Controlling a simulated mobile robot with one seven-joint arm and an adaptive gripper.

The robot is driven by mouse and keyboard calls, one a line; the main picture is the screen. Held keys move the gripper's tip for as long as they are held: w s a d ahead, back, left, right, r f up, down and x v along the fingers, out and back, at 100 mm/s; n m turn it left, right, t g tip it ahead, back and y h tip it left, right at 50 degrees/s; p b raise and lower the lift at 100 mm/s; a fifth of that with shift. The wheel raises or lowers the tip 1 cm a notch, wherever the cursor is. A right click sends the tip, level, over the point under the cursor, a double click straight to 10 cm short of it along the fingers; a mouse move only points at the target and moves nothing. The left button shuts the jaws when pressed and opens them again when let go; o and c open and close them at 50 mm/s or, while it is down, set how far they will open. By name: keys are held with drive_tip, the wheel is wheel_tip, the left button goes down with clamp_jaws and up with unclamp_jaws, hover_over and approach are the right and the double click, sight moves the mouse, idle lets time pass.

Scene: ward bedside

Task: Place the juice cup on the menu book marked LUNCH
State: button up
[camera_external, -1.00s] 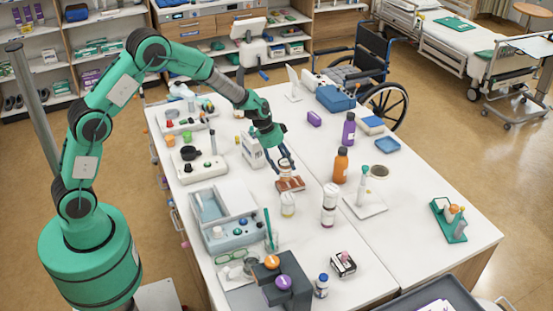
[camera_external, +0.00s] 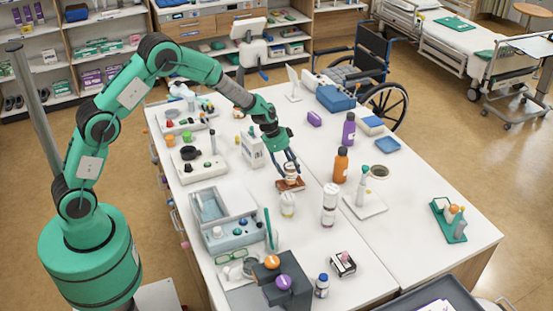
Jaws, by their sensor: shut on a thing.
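My gripper (camera_external: 288,163) is shut on a small pale cup with a reddish-brown band, the juice cup (camera_external: 291,174), near the middle of the white table. The cup looks upright. A reddish-brown book (camera_external: 284,187) lies flat directly below it and is partly covered by the cup and fingers. I cannot tell whether the cup's base touches the book or is slightly above it. The lettering on the book is too small to read.
A pale lidded jar (camera_external: 288,205) stands just in front of the book. A white bottle (camera_external: 329,205) and an orange bottle (camera_external: 341,165) stand to the right. A white box (camera_external: 251,151) stands close on the left. Clear table lies behind the book.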

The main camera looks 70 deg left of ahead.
drive_tip(key=shift+f, duration=0.35)
drive_tip(key=shift+f, duration=0.15)
drive_tip(key=o, duration=1.3)
drive_tip(key=shift+r, duration=0.2)
drive_tip(key=shift+r, duration=0.3)
drive_tip(key=v, duration=1.1)
drive_tip(key=shift+s+p, duration=0.2)
drive_tip(key=shift+p, duration=0.1)
drive_tip(key=shift+r, duration=0.1)
